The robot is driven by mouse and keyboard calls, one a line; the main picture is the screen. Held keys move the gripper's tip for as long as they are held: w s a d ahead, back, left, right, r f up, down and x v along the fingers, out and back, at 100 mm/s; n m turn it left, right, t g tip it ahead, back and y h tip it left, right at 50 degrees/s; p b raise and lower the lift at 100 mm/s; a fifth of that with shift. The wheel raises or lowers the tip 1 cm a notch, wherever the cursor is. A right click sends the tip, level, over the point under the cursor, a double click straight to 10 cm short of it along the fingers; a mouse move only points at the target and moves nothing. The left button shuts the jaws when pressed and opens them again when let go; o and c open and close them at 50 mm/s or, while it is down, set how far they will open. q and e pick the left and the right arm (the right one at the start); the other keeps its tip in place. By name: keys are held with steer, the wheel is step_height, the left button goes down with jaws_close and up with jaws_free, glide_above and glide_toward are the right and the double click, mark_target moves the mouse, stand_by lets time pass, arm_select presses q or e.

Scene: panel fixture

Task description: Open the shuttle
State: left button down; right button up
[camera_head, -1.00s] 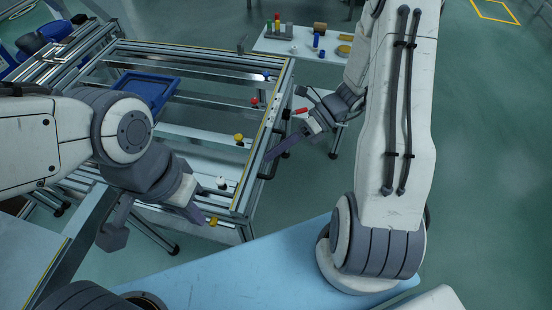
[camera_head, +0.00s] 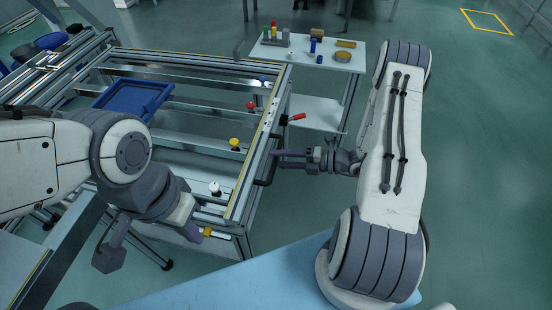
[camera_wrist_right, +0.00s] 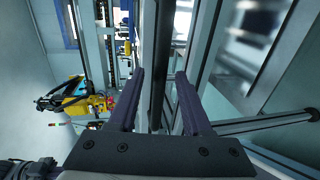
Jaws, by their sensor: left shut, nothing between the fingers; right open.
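The panel fixture (camera_head: 180,52) is an aluminium frame with cross rails; I cannot clearly tell which part of it is the shuttle. A black bar handle (camera_head: 270,165) is on its right side. My right gripper (camera_head: 280,159) is at this handle, coming from the right. In the right wrist view its two dark fingers (camera_wrist_right: 158,88) are open, with a long black bar (camera_wrist_right: 158,50) running between them; contact is not visible. My left gripper (camera_head: 192,233) is shut and empty near the fixture's front right corner, partly hidden by its wrist.
Red, yellow and white knobs line the rails. A blue tray (camera_head: 133,97) lies on the fixture. A side table (camera_head: 345,62) with small parts stands behind. The floor at right is clear.

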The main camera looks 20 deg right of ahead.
steer(key=shift+x, duration=0.8)
jaws_close()
stand_by(0.9)
